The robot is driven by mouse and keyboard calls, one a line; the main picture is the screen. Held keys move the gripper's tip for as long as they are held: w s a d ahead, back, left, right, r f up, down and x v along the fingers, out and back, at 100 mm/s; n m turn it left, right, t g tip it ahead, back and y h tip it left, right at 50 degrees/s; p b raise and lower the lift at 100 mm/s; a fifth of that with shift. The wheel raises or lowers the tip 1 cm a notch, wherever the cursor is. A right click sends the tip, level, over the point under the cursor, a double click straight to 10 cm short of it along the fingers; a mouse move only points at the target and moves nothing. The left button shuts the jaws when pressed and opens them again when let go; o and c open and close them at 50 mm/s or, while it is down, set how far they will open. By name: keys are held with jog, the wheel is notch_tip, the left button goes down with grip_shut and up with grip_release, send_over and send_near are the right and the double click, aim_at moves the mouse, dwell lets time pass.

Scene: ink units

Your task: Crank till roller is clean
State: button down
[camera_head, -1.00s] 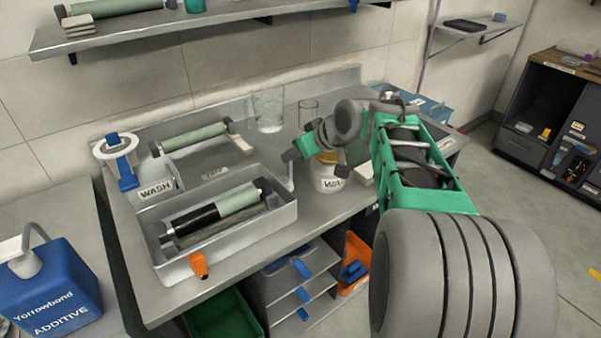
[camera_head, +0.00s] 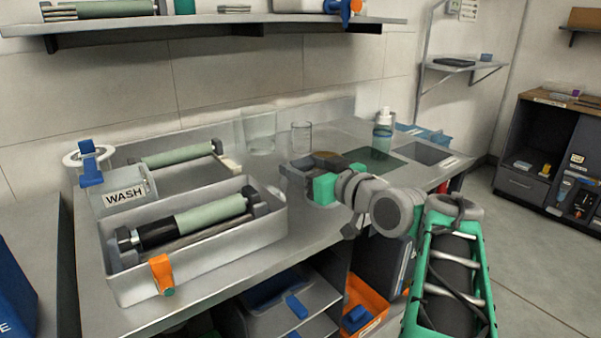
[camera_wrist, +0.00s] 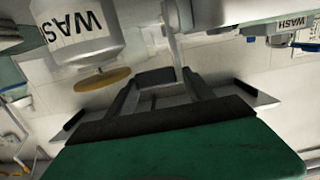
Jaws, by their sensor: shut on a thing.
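The roller (camera_head: 200,216) lies in a grey metal tray (camera_head: 215,252). Its left part is black and its right part pale green. The orange crank handle (camera_head: 161,272) hangs at the tray's front left. My gripper (camera_head: 298,172) is well to the right of the tray, above the bench, away from the crank. In the wrist view its fingers (camera_wrist: 155,78) close together, with a thin pale bar (camera_wrist: 172,35) at their tips.
A WASH tank (camera_head: 124,194) and a second pale green roller (camera_head: 180,156) stand behind the tray. Glass beakers (camera_head: 259,132) and a spray bottle (camera_head: 383,130) stand farther back. A shelf (camera_head: 215,22) hangs above.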

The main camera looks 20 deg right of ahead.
jog(key=shift+d+r, duration=0.25)
jog(key=shift+d, duration=0.05)
jog(key=c, duration=0.8)
grip_release()
jog(key=shift+c, duration=0.2)
jog(key=shift+o, duration=0.8)
jog(key=shift+w+d, duration=0.1)
jog(key=shift+d, duration=0.05)
jog(key=shift+o, duration=0.5)
jog(key=shift+f, duration=0.1)
jog(key=shift+a+f, duration=0.1)
jog(key=shift+a, duration=0.1)
